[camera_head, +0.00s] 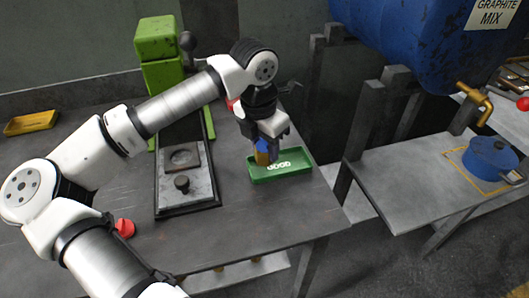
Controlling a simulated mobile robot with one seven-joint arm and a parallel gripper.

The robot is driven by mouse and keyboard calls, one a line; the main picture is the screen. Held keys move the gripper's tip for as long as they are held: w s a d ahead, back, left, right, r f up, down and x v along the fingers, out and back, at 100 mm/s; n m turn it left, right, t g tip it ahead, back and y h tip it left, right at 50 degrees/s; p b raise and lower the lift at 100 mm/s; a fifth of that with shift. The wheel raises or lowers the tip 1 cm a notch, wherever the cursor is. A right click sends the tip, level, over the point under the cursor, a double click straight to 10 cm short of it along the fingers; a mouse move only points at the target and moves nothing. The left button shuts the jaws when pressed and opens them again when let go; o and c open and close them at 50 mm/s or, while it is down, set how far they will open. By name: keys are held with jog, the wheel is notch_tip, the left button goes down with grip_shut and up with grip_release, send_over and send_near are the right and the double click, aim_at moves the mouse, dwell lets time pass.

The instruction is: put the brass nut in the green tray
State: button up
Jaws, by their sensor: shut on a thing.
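The green tray (292,173) with white lettering lies near the right end of the dark table. My gripper (266,152) points down over the tray's left part. It is shut on the brass nut (262,158), a small golden piece between the blue fingertips. The nut is at or just above the tray; I cannot tell whether it touches the tray floor. The fingers hide part of the nut.
A green press (160,62) with a grey die plate (184,178) stands left of the tray. A red knob-like piece (125,228) lies at the front left. A yellow tray (30,123) is at the far left. A blue tank (415,35) and blue pot (490,158) are right.

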jog(key=shift+f, duration=1.45)
jog(key=shift+f, duration=0.25)
jog(key=o, duration=1.3)
jog(key=shift+r, duration=0.1)
jog(key=r, duration=0.8)
jog(key=s+a+r+b, duration=0.1)
jog(key=r, duration=0.3)
jog(key=shift+r, duration=0.1)
